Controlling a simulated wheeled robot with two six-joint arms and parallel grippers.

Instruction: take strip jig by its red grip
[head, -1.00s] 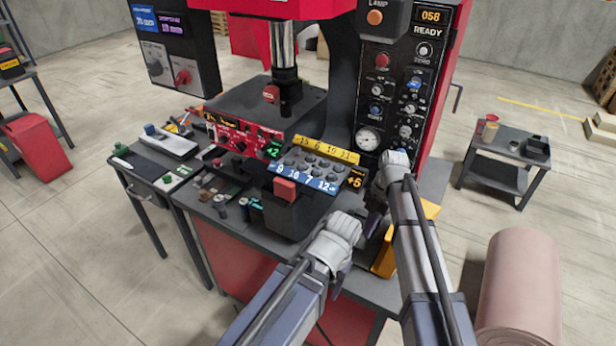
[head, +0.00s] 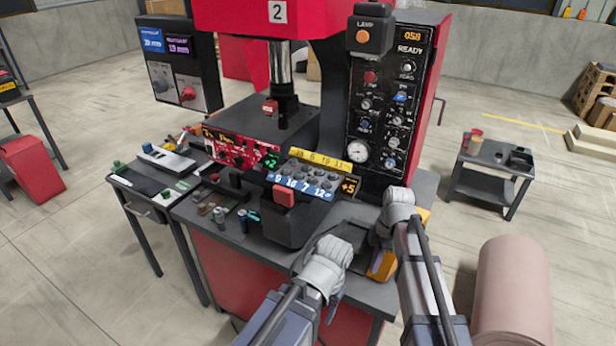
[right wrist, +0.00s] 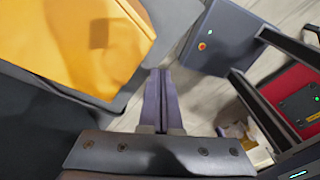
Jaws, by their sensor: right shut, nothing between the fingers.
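A black block with a red grip (head: 284,196) on its front stands at the middle of the press bench; I take it for the strip jig. Behind the grip are a blue numbered strip (head: 304,186), round dark buttons and a yellow numbered strip (head: 320,160). My right gripper (head: 379,236) is right of the jig, apart from it, beside an orange-yellow block. In the right wrist view its fingers (right wrist: 160,100) are together and empty. My left gripper (head: 334,300) is in front of the jig at the bench's front edge; its fingers are mostly hidden by its wrist.
The orange-yellow block (head: 384,264) is close by my right gripper; it also fills the upper left of the right wrist view (right wrist: 90,40). The red press (head: 240,18) and control panel (head: 390,110) rise behind the jig. Small cylinders (head: 243,220) stand left of it.

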